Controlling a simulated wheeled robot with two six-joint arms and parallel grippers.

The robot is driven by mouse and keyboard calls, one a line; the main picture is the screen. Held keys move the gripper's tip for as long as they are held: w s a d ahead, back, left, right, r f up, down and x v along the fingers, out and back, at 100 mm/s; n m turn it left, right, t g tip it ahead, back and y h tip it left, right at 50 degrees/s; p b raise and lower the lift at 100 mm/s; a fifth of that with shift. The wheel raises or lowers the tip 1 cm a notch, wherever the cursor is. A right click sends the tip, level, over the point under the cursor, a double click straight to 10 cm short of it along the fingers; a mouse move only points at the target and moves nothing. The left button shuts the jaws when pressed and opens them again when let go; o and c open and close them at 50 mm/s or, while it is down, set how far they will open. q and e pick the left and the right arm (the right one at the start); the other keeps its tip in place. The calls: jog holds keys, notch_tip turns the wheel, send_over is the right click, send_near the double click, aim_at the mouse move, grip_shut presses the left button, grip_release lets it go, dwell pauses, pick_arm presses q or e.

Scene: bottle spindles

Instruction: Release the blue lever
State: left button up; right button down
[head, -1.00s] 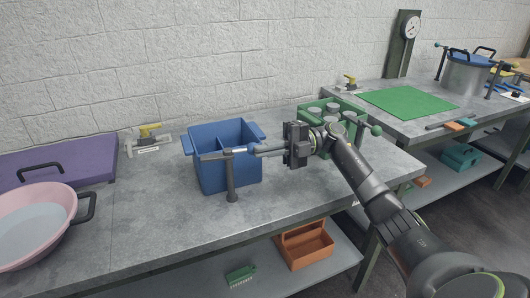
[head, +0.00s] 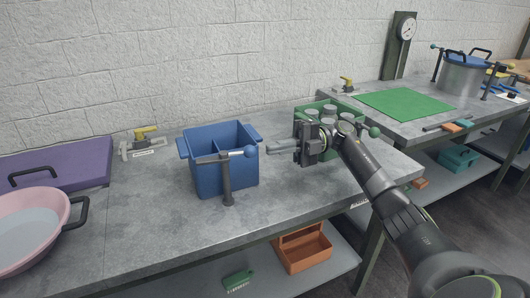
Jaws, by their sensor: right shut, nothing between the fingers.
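The blue lever (head: 250,151) is a grey arm with a blue ball knob on top of a dark upright post (head: 227,184). The post stands at the front of the blue crate (head: 193,172), and the arm lies roughly level across the crate's front, knob to the right. My right gripper (head: 271,147) is shut and empty, just right of the knob, with a small gap between its fingertips and the knob. My left gripper is not in view.
A green crate (head: 319,107) with grey cylinders stands behind my right gripper, partly hidden by it, with a green-knobbed lever (head: 374,132) beside it. A pink pan (head: 30,222) and purple board (head: 70,170) are at the left. The grey worktop (head: 150,225) in front is clear.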

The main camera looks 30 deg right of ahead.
jog(key=d, duration=0.3)
jog(key=shift+s+d, duration=0.15)
jog(key=shift+s, duration=0.25)
